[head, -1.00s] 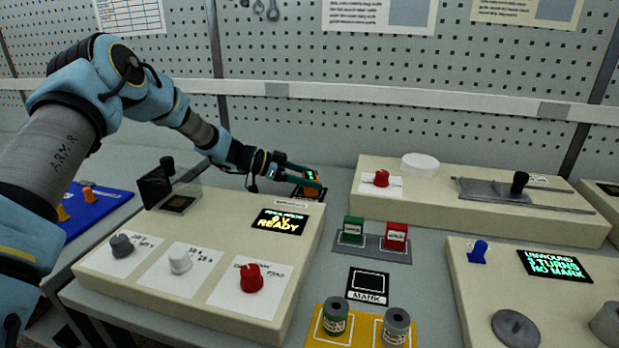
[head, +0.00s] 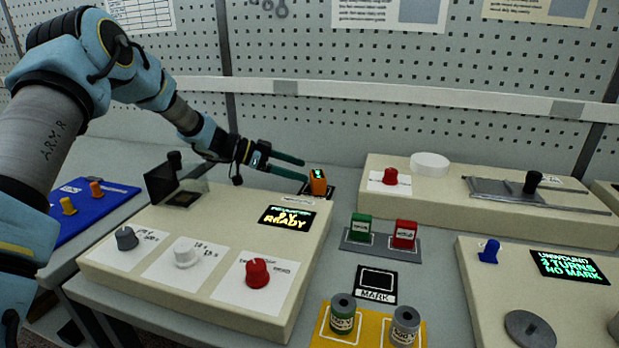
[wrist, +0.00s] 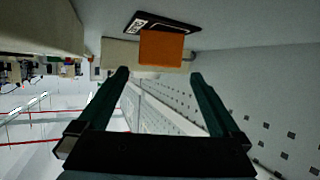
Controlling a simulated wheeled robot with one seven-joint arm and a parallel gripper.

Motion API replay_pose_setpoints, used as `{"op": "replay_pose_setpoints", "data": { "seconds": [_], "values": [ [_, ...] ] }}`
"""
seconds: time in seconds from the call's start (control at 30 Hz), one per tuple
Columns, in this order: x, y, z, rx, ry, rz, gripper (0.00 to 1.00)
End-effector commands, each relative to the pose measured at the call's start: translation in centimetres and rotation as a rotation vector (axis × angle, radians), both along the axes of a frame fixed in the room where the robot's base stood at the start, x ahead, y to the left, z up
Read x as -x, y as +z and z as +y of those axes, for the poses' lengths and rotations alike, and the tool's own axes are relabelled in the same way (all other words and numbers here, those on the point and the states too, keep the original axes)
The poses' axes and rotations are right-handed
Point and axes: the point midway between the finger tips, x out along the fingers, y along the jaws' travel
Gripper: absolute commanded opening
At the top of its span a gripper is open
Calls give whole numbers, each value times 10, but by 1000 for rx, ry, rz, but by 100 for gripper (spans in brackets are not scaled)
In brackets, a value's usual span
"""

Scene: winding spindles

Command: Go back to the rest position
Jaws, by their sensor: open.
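My gripper (head: 296,168) is open and empty in the head view, its two dark green fingers pointing right above the back of the bench. A small orange device (head: 318,182) with a green display stands on a black pad (head: 328,193) just right of the fingertips, apart from them. In the wrist view the orange device (wrist: 161,48) shows beyond the open fingers (wrist: 160,75), with nothing between them.
A beige console (head: 230,250) with knobs and a display reading READY lies below my arm. Green (head: 361,227) and red (head: 404,233) blocks sit on a grey holder. Spools (head: 343,314) stand on a yellow mat. A pegboard wall (head: 400,60) rises behind.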

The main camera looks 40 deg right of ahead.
Motion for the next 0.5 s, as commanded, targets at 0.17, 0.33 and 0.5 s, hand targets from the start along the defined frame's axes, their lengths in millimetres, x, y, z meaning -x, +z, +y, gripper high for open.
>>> {"op": "replay_pose_setpoints", "data": {
  "seconds": [0.17,0.33,0.5],
  "values": [
    [-6,4,10,-1,-1,1,100],
    [-7,5,10,-1,-1,1,100],
    [-6,5,10,-1,-1,1,100]
  ]
}}
